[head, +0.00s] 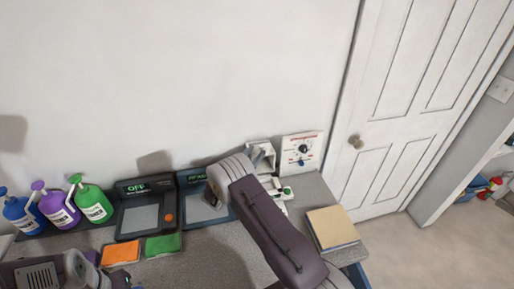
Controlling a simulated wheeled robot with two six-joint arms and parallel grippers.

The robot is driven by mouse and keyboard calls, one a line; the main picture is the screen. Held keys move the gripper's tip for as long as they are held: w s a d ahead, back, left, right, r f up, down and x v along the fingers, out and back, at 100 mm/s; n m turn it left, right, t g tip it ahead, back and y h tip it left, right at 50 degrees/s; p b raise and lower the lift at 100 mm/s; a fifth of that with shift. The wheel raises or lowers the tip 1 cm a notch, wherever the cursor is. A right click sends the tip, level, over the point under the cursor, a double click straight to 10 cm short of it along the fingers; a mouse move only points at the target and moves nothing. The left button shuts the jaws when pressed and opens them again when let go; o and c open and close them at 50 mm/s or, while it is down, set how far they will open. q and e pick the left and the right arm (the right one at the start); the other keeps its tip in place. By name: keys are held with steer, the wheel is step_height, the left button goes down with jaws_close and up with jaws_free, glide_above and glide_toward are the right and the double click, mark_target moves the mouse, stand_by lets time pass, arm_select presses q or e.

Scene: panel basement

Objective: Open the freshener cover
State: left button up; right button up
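My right arm reaches up from the bottom right over the counter. My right gripper (259,160) is mostly hidden behind its own arm, close to a white housing (268,147) against the wall, which may be the freshener. I cannot tell whether they touch, whether the gripper's fingers are open, or how the cover stands. A white panel (301,152) with a dark knob stands just right of the housing. A low white device with a green part (286,193) lies in front. Only part of my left arm shows at the bottom left, not its fingertips.
Blue (20,214), purple (58,208) and green (92,203) pump bottles stand at the left. A dark "OFF" unit (140,216) and orange (121,253) and green (163,244) cloths lie on the counter (210,262). A tan block (332,227) is at its right end, near the door (400,110).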

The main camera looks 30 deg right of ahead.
steer(key=x, duration=0.3)
steer(key=shift+s, duration=0.2)
steer(key=shift+w+a, duration=0.1)
steer(key=shift+a, duration=0.05)
jaws_close()
stand_by(1.0)
